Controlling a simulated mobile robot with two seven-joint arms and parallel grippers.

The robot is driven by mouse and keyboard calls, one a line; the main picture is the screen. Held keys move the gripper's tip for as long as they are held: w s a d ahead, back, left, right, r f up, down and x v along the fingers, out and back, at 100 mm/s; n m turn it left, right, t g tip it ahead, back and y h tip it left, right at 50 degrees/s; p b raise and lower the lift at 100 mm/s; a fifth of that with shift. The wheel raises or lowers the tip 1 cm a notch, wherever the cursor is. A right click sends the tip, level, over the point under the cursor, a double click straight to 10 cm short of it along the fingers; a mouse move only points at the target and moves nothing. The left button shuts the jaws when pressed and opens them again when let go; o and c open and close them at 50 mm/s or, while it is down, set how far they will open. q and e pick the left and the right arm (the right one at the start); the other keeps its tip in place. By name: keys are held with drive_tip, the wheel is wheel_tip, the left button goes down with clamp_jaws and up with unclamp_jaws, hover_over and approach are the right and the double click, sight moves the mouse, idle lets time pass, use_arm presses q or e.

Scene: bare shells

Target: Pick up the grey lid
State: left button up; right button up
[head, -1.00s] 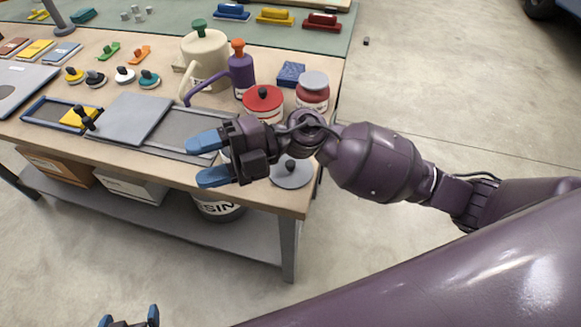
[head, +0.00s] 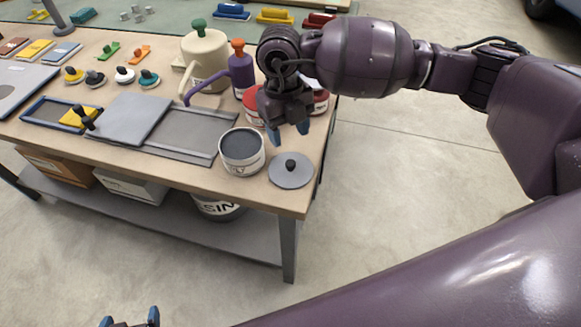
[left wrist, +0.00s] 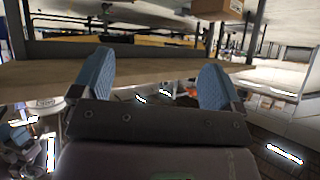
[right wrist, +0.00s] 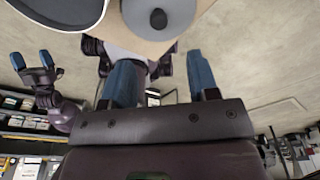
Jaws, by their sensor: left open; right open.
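The grey lid (head: 291,171) is a flat round disc with a black knob, lying on the table near its front right corner. It also shows in the right wrist view (right wrist: 178,16), beyond my fingertips. My right gripper (head: 289,134) is open and empty above the table, a little behind the lid, with its fingers pointing down; its open fingers show in the right wrist view (right wrist: 160,80). My left gripper (head: 131,318) is open and empty at the bottom edge of the head view, low in front of the table. Its fingers show in the left wrist view (left wrist: 155,85).
An open grey-filled can (head: 241,152) stands just left of the lid. Behind my right gripper are partly hidden red-lidded jars (head: 252,106), a purple bottle (head: 241,72) and a cream watering can (head: 205,58). A grey tray (head: 200,128) lies further left. The table edge is close to the lid.

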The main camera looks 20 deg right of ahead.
sight(291, 162)
drive_tip(key=f, duration=0.9)
drive_tip(key=shift+s+d+b, duration=0.1)
drive_tip(key=shift+s+b, duration=0.25)
drive_tip(key=shift+s, duration=0.05)
drive_tip(key=shift+r, duration=0.1)
drive_tip(key=c, duration=1)
